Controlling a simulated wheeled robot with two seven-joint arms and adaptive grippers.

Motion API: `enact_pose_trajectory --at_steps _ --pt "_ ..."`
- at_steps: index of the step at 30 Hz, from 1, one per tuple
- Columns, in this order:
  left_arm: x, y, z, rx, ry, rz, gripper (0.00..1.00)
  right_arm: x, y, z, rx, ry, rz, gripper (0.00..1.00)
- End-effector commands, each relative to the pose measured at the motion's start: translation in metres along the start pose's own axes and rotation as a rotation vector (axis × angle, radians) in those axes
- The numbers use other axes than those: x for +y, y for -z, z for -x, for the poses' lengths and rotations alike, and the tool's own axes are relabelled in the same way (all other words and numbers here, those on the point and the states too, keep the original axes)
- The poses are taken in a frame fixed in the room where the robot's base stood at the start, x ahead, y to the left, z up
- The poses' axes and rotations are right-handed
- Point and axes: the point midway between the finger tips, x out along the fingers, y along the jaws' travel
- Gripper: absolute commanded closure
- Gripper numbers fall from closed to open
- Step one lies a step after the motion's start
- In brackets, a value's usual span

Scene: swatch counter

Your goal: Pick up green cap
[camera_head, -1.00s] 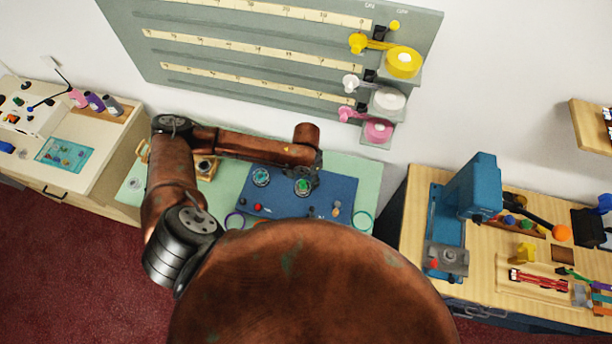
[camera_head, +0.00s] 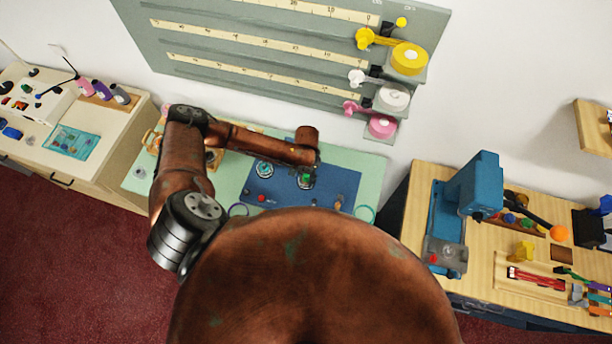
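The green cap (camera_head: 306,177) is small and sits on the blue mat (camera_head: 343,182), seemingly on a round base or jar. My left arm reaches in over the mat from the left. My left gripper (camera_head: 314,172) points down beside or just above the green cap. Its fingers are small and dark here, so I cannot tell whether they touch the cap or are open or shut. My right gripper is not in view.
A second round jar (camera_head: 264,169) and a red piece (camera_head: 262,198) lie on the blue mat. The wall panel (camera_head: 300,62) with tape rolls rises behind. A blue press (camera_head: 474,187) stands on the right wooden bench (camera_head: 484,270). My large copper body part hides the front.

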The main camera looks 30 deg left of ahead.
Motion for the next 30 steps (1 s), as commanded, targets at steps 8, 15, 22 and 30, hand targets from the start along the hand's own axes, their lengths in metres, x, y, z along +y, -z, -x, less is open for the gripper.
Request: enact_pose_trajectory --at_steps 8,15,22,30 --pt "0.000 0.001 0.001 0.000 0.000 -0.001 0.77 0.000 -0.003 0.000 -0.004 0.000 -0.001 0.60" --pt "0.000 0.001 0.001 0.001 0.000 -0.001 0.92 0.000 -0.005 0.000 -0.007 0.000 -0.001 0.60" --pt "0.000 0.001 0.001 0.001 0.000 -0.001 0.94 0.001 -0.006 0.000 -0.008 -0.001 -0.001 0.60" --pt "-0.001 0.001 0.018 0.003 0.001 -0.001 0.94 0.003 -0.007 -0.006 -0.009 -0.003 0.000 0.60"
